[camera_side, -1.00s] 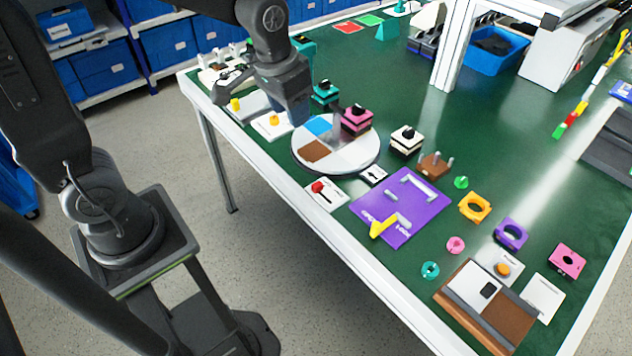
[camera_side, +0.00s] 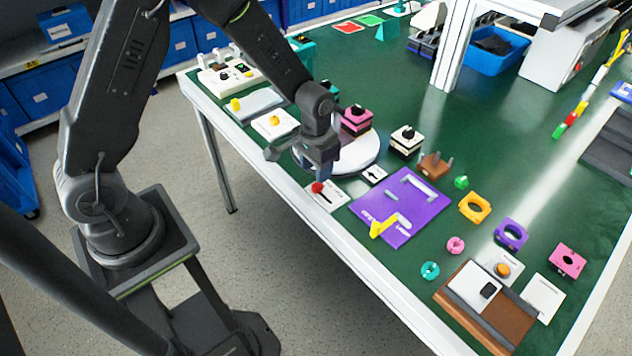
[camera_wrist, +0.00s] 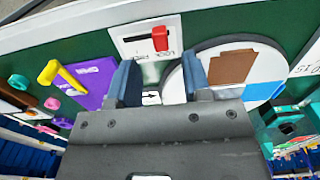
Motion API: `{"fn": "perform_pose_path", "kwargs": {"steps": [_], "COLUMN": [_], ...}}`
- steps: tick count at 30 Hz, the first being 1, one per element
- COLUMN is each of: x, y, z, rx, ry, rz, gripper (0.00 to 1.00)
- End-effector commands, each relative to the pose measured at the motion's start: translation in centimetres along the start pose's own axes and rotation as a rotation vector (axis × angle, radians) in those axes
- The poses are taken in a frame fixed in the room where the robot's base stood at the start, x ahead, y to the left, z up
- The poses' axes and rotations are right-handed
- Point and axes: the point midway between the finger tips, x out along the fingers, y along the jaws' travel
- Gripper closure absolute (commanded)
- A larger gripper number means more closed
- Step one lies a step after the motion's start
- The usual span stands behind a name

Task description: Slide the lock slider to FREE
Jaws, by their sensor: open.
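The lock slider is a white plate with a red handle. The plate (camera_side: 330,198) lies flat near the table's front edge, and the red handle (camera_side: 318,187) is toward its left side in the side view. In the wrist view the plate (camera_wrist: 138,28) is at the top centre, with a dark slot and the red handle (camera_wrist: 160,38) at the slot's right end. Small lettering is on the plate. My gripper (camera_side: 322,172) is just behind and above the handle in the side view. In the wrist view my gripper (camera_wrist: 157,80) is open and empty, fingers apart, short of the handle.
A round turntable (camera_side: 368,153) lies right behind my gripper. A small arrow card (camera_side: 374,174) and a purple panel (camera_side: 415,195) with a yellow lever (camera_side: 383,227) are to the right. The table's white front edge (camera_side: 300,203) is close by.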

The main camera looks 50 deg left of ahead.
Motion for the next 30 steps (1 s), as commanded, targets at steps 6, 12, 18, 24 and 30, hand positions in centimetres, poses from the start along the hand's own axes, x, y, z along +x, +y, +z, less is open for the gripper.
{"fn": "perform_pose_path", "kwargs": {"steps": [6, 12, 18, 24, 30], "x": [3.8, 5.3, 5.5, 5.4, 5.4], "y": [0.0, 0.0, 0.0, 0.0, 0.0], "z": [0.1, 0.0, 0.0, 0.0, 0.0], "rx": [0.0, 0.0, 0.0, 0.0, 0.0], "ry": [-0.003, -0.001, 0.0, 0.0, 0.0], "rz": [0.0, 0.0, 0.0, 0.0, 0.0], "gripper": [0.55, 0.55, 0.55, 0.64, 0.83]}}
